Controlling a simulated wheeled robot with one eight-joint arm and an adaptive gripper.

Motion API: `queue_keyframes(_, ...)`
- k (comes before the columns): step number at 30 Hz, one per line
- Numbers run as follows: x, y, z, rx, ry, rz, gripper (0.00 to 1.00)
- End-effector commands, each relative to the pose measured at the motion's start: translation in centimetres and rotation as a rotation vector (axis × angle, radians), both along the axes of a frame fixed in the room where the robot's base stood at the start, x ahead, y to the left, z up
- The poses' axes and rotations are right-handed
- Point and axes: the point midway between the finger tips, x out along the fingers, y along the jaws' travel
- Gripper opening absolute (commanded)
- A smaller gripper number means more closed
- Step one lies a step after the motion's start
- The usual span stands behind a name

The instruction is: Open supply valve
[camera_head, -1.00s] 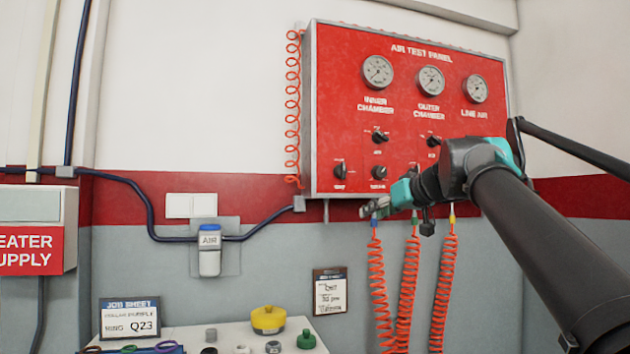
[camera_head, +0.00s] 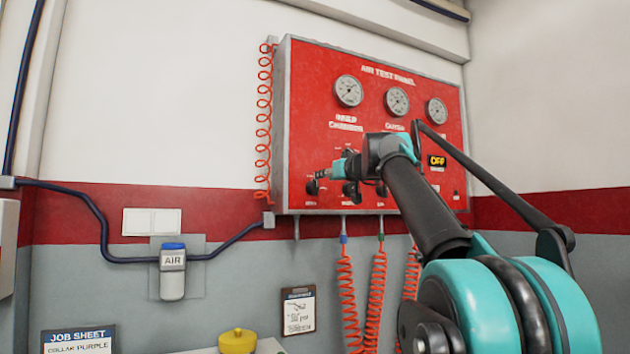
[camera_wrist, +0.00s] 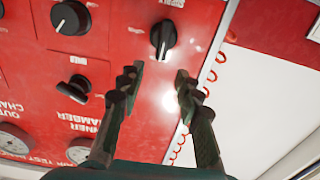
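The red air test panel (camera_head: 345,115) hangs on the wall with gauges on top and black knobs below. In the wrist view, which shows the panel upside down, a black knob with a white pointer line (camera_wrist: 163,38) lies just beyond my open fingertips, roughly in line with the gap. It appears to be the lower left knob (camera_head: 312,187) in the head view. Its label is too small to read. My gripper (camera_wrist: 158,78) is open and empty, and no contact with the knob shows. In the head view my gripper (camera_head: 322,174) is at the panel's lower left; my arm hides several other knobs.
Two other knobs (camera_wrist: 70,17) (camera_wrist: 75,88) are beside my gripper in the wrist view. Orange coiled hoses (camera_head: 347,295) hang below the panel, and another coil (camera_head: 264,125) runs along its left edge. An "OFF" sign (camera_head: 437,161) shows at the right.

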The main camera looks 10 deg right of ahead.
Motion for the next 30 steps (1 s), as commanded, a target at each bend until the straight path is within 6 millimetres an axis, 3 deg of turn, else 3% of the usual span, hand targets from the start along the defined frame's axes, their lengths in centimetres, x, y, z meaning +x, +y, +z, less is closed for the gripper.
queue_keyframes(6, 4.0, 1.4, 0.0, 0.0, 0.0, 0.003, 0.34)
queue_keyframes(12, 6.6, 2.2, 0.0, 0.0, 0.0, 0.002, 0.34)
queue_keyframes(18, 7.7, 2.5, 0.0, 0.0, 0.0, 0.001, 0.34)
queue_keyframes(27, 7.8, 2.6, 0.0, 0.0, 0.0, 0.001, 0.34)
queue_keyframes(30, 7.8, 2.6, 0.0, 0.0, 0.0, 0.001, 0.22)
